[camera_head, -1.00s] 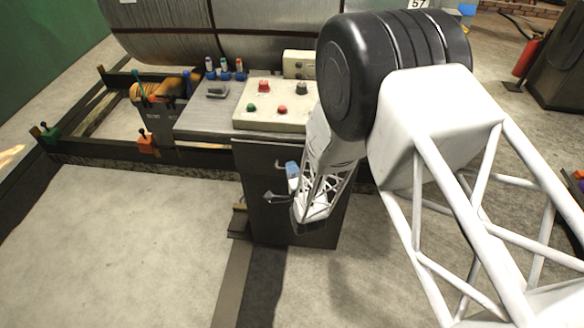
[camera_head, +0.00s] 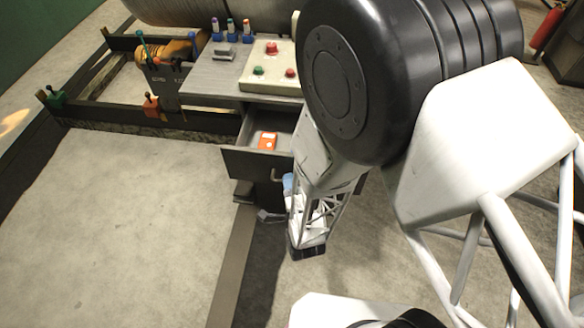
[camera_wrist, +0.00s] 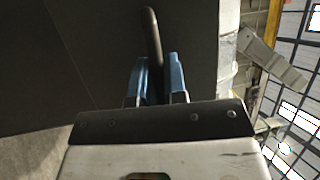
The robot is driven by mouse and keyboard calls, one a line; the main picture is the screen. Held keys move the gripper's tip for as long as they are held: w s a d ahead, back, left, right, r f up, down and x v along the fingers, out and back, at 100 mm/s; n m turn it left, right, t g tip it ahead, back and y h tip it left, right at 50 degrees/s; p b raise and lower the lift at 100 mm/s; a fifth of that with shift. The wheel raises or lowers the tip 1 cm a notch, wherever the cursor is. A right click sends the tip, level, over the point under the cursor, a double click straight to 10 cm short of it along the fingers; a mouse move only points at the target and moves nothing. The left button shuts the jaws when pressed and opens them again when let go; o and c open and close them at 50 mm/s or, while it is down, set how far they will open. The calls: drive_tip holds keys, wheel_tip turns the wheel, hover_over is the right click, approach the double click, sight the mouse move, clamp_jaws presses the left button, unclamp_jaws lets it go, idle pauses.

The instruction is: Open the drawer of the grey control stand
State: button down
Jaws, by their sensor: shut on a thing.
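The grey control stand (camera_head: 225,82) is at the upper middle of the head view. Its drawer (camera_head: 240,163) is pulled out, and an orange box-like item (camera_head: 267,141) lies inside it. My gripper (camera_head: 287,183) is in front of the drawer, partly hidden by my arm. In the wrist view, the blue fingers of my gripper (camera_wrist: 158,85) are shut on the drawer's dark bar handle (camera_wrist: 152,35). The right part of the drawer is hidden behind my arm.
A panel with red and green buttons (camera_head: 262,80) sits on the stand's top, with a stapler-like item (camera_head: 225,52) and small bottles (camera_head: 231,27) beside it. The floor (camera_head: 130,200) at left is clear.

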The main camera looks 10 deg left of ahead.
drive_tip(key=shift+s, duration=1.85)
drive_tip(key=c, duration=1.2)
unclamp_jaws()
drive_tip(key=shift+r, duration=0.15)
